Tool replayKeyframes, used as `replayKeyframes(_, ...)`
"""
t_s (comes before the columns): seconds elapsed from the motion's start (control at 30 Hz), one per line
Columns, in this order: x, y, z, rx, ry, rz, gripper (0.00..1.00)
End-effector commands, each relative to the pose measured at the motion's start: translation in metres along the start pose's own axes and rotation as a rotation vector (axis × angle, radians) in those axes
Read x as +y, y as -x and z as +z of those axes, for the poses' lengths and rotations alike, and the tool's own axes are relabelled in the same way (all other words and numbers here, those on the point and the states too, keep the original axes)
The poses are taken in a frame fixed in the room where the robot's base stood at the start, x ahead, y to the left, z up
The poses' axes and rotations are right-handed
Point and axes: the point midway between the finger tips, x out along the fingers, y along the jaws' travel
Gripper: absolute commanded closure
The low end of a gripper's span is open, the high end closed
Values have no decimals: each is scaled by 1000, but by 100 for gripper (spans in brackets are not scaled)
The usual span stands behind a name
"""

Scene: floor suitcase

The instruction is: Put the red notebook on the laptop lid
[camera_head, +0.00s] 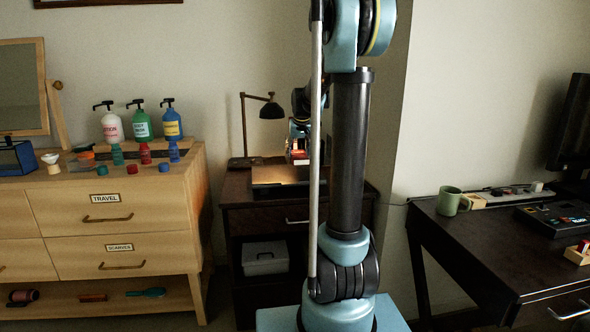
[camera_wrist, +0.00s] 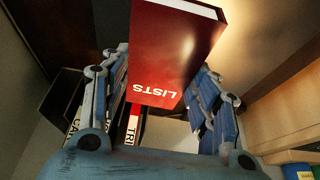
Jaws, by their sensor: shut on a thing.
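The red notebook (camera_wrist: 170,60), marked LISTS, is between the two fingers of my gripper (camera_wrist: 165,95) in the wrist view, its lettering upside down. My gripper (camera_head: 299,146) is shut on it. In the head view the notebook (camera_head: 299,155) shows small and partly hidden by my arm, above the dark nightstand under the lamp. A flat dark slab with a lit top, apparently the closed laptop (camera_head: 275,178), lies on the nightstand below my gripper. My arm hides its right part. I cannot tell whether the notebook touches it.
A desk lamp (camera_head: 271,108) stands at the back of the nightstand (camera_head: 240,196), close to my gripper. A wooden dresser (camera_head: 160,212) with several bottles is at left. A dark desk (camera_head: 480,235) with a green mug (camera_head: 449,201) is at right. Labelled spines (camera_wrist: 132,125) show beyond the notebook.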

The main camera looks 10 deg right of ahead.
Motion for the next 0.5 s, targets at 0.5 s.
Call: replayKeyframes(0.5,0,-49,21,0,0,0,75)
